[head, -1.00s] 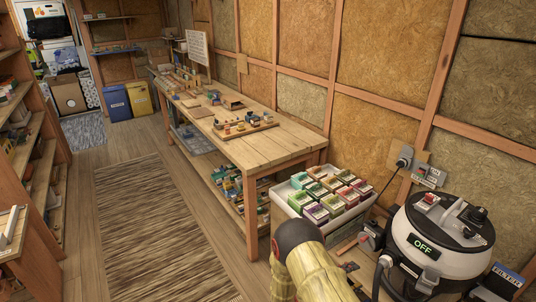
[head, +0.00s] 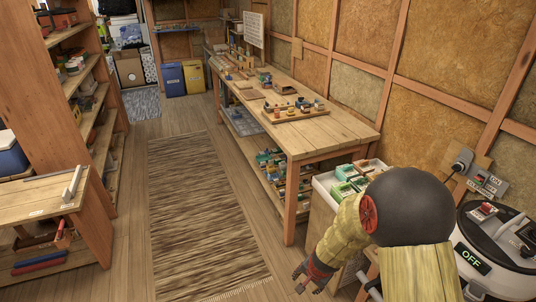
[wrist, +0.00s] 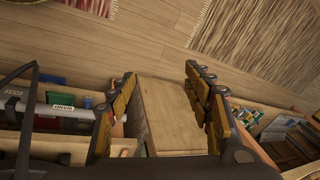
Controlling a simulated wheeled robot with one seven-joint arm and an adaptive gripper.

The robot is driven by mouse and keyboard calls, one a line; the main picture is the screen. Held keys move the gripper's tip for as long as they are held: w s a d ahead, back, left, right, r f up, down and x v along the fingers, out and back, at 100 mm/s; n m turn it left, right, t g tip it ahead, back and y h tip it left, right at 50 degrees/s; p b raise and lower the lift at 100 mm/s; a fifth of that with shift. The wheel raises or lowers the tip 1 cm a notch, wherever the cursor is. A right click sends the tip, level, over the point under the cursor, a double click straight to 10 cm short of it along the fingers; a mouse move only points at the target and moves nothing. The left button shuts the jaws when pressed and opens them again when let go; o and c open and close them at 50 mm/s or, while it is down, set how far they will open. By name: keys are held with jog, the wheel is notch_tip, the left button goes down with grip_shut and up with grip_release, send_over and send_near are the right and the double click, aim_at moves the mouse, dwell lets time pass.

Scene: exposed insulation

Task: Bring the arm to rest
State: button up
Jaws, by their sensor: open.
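My arm (head: 410,205) is bent at a large dark round joint, with a yellowish link running down and left from it. My gripper (head: 305,277) hangs low over the floor, left of the pale cabinet below the tray of boxes. In the wrist view my gripper (wrist: 160,78) has its two fingers wide apart, with nothing visibly held. A plain wooden surface (wrist: 170,115) shows between and behind the fingers; I cannot tell how far off it is. The arm hides part of the tray and cabinet.
The workbench (head: 340,130) with small items stands behind the arm. The tray of small boxes (head: 325,182) is beside the arm. A vacuum reading OFF (head: 475,258) is at right. A striped rug (head: 200,200) and bare floor lie open left. A shelf unit (head: 85,215) stands far left.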

jog(key=s+d+r+n, duration=0.1)
jog(key=s+r+n, duration=0.2)
jog(key=s+r, duration=0.5)
jog(key=s+d+r+n+t, duration=0.1)
jog(key=s+r, duration=0.7)
jog(key=r, duration=0.8)
jog(key=s+d+r+n+t, duration=0.1)
jog(key=s+d+r+n, duration=0.2)
jog(key=s+r, duration=0.5)
notch_tip(320, 180, up, 4)
jog(key=shift+n+h, duration=0.4)
jog(key=shift+n, duration=0.4)
jog(key=shift+d, duration=0.1)
jog(key=shift+c, duration=0.9)
